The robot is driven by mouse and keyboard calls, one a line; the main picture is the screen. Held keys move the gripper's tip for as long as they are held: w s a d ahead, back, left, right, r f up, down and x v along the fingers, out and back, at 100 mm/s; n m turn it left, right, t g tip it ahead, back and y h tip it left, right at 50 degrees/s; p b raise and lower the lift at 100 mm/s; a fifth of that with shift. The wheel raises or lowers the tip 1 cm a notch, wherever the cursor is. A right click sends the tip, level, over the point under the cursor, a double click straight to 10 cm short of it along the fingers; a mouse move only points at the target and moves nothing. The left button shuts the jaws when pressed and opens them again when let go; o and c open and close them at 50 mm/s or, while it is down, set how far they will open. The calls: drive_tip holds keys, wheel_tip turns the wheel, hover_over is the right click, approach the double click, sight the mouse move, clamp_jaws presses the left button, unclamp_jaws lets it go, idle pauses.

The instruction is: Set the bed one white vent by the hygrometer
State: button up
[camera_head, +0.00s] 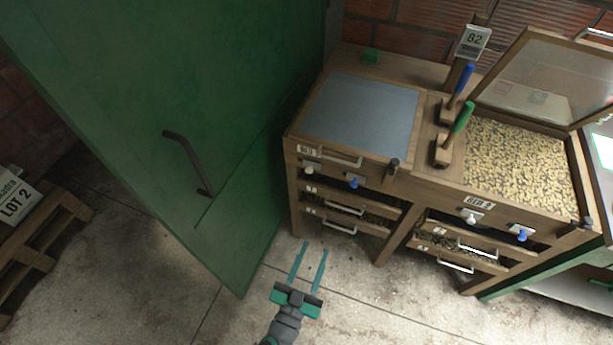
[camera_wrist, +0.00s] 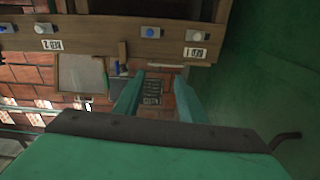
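Bed one is the left wooden bed (camera_head: 293,135) with a grey cover. Its white vent knob (camera_head: 309,168) sits on a small plate at the front left, below the bed label; it also shows in the wrist view (camera_wrist: 199,33). Its setting is too small to tell. A blue knob (camera_head: 353,182) is to its right. The hygrometer sign (camera_head: 473,41) stands on a post behind the beds and appears to read 82. My gripper (camera_head: 314,247) is open and empty, low in front of bed one, apart from the knobs. Its fingers show in the wrist view (camera_wrist: 158,77).
A large green door (camera_head: 130,120) with a dark handle stands close on the left. Bed two (camera_head: 520,165) is at right, full of pale beans, its framed lid raised. A pallet (camera_head: 45,240) is far left. Floor before bed one is clear.

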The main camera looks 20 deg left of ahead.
drive_tip(key=n, duration=0.1)
approach(309, 172)
drive_tip(key=shift+g, duration=0.4)
drive_tip(key=w, duration=0.5)
drive_tip(key=w+r, duration=0.1)
drive_tip(key=w, duration=0.1)
drive_tip(key=shift+w, duration=0.3)
drive_tip(key=shift+w, duration=0.1)
clamp_jaws()
